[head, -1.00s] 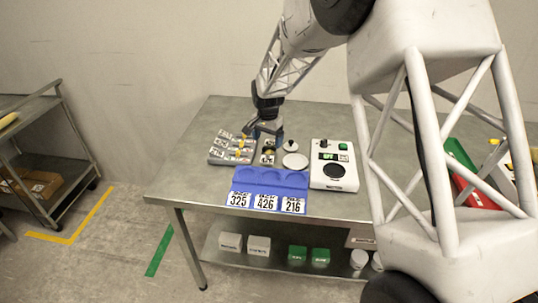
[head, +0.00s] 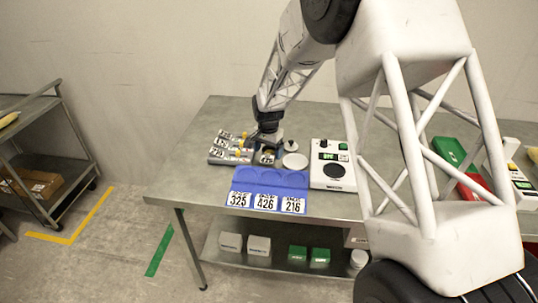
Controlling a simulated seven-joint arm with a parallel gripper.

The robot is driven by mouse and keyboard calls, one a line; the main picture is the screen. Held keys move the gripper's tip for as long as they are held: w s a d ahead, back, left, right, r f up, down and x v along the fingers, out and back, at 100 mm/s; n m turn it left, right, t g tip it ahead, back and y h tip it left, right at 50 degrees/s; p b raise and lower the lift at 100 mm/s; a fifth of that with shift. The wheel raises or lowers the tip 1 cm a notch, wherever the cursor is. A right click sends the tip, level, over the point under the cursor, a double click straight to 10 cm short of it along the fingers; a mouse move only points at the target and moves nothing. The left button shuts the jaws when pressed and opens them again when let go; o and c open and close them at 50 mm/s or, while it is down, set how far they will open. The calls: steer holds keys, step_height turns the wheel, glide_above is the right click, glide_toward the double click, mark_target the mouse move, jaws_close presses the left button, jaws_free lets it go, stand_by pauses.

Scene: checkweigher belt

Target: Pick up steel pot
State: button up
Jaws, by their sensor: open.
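My gripper (head: 263,146) is over the left part of the steel table, low above the items beside the grey rack. Its jaws are open, though the fingertips are small and dark in the head view. I cannot clearly pick out the steel pot. A small labelled item (head: 267,158) is just below my gripper and partly hidden by it. To the right are a small round grey piece with a dark knob (head: 291,146) and a pale round disc (head: 295,161). I cannot tell whether either belongs to the pot.
A grey rack (head: 222,158) with labels and yellow parts lies at left. A blue tray (head: 270,180) with round recesses and cards 325, 426 and 216 is in front. A white scale (head: 333,177) with a green display stands right. My arm covers the table's right part.

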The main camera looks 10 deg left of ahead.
steer(key=shift+f, duration=1.15)
steer(key=shift+c, duration=0.2)
steer(key=c, duration=0.9)
